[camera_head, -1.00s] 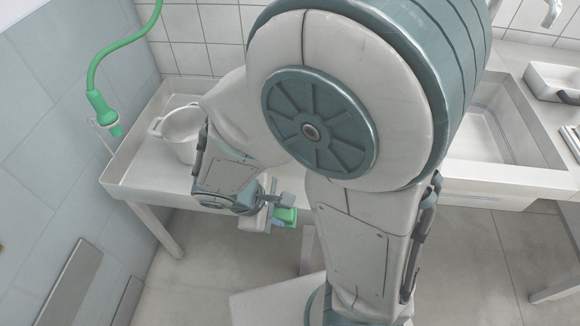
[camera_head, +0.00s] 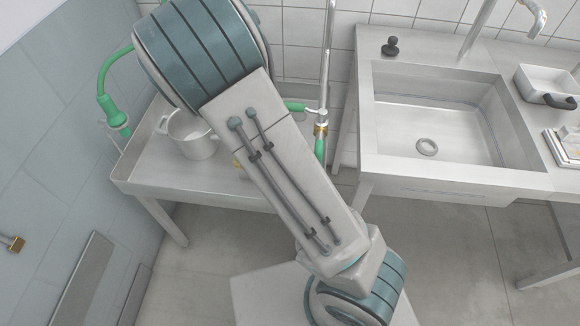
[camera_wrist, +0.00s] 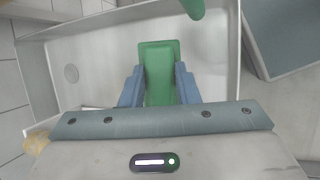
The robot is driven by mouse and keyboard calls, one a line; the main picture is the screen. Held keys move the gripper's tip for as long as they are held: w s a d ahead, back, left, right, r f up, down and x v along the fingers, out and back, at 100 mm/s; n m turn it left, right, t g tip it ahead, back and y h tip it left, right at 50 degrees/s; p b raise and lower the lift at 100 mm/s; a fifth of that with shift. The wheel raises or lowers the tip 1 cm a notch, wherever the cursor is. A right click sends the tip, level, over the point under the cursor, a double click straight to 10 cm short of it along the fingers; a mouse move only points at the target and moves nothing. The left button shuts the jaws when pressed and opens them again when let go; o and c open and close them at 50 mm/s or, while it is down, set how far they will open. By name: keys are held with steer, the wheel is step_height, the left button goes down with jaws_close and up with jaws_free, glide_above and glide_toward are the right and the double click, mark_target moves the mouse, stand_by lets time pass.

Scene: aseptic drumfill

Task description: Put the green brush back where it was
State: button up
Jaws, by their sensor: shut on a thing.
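The green brush (camera_wrist: 158,72) is between the two blue fingers of my gripper (camera_wrist: 160,88) in the wrist view. The fingers are shut on its sides, and its broad green block points away from the wrist. Behind it is the pale inside of the low-walled basin table (camera_wrist: 110,42). I cannot tell how high the brush is above that surface. In the head view, my arm hides the gripper and the brush. The basin table (camera_head: 160,182) stands there along the back wall, left of the sink.
A green hose nozzle (camera_head: 114,114) hangs at the left wall. A green-handled pipe (camera_head: 320,146) rises behind the table. The sink (camera_head: 430,120) is empty.

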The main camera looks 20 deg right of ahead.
steer(key=f, duration=0.3)
steer(key=w+f, duration=0.1)
steer(key=f, duration=0.2)
steer(key=w+d+f+b, duration=0.1)
steer(key=f, duration=0.2)
steer(key=shift+w+f, duration=0.1)
steer(key=shift+w, duration=0.3)
steer(key=shift+w+d+r+n+g+y+p, duration=0.1)
steer(key=shift+w+d+n+g+y+p, duration=0.2)
steer(key=shift+g, duration=0.45)
steer(key=shift+w+d+r+g+y+p, duration=0.1)
steer(key=shift+w+g+y+p, duration=0.3)
steer(key=shift+g, duration=0.35)
steer(key=shift+a+f, duration=0.15)
steer(key=shift+f, duration=0.7)
steer(key=shift+f, duration=0.2)
steer(key=o, duration=0.9)
steer(key=shift+o, duration=0.2)
steer(key=shift+r, duration=0.15)
